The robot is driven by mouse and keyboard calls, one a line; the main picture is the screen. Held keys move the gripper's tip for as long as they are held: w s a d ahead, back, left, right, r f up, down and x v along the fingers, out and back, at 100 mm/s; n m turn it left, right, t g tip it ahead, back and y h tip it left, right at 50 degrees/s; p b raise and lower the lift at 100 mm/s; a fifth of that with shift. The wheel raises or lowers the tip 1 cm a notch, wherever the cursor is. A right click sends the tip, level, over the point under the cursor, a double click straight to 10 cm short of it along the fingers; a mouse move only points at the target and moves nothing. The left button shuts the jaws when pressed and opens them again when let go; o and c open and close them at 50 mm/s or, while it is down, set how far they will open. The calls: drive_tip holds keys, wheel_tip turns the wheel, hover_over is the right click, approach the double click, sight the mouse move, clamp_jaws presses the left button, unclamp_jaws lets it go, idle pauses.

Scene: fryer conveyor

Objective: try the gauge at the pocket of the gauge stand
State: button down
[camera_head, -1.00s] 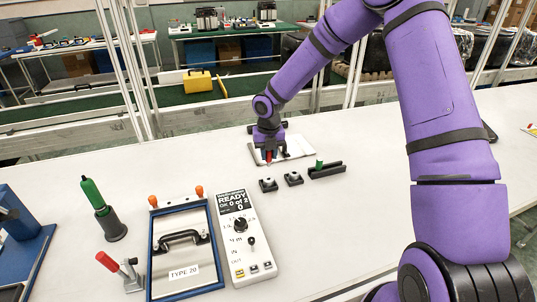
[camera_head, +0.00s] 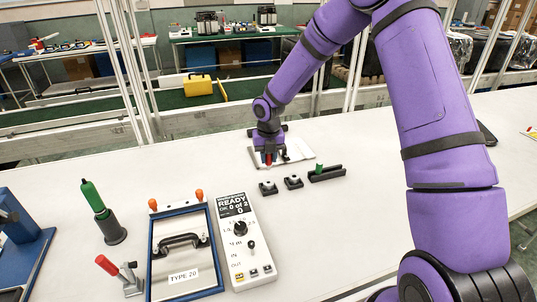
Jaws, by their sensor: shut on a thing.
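Two small black blocks with grey tops (camera_head: 268,188) (camera_head: 293,182) sit left of the stand, nearer than my gripper.
A control box (camera_head: 243,240) reading READY and a blue-framed plate marked TYPE 20 (camera_head: 184,247) lie in front. A green-handled tool (camera_head: 101,210) and a red-handled clamp (camera_head: 119,274) stand left. The table's middle left and right are clear.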

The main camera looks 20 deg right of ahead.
sight(268, 169)
drive_tip(key=shift+f, duration=2.6)
drive_tip(key=shift+s+f, duration=0.1)
drive_tip(key=shift+f, duration=0.55)
idle(4.8)
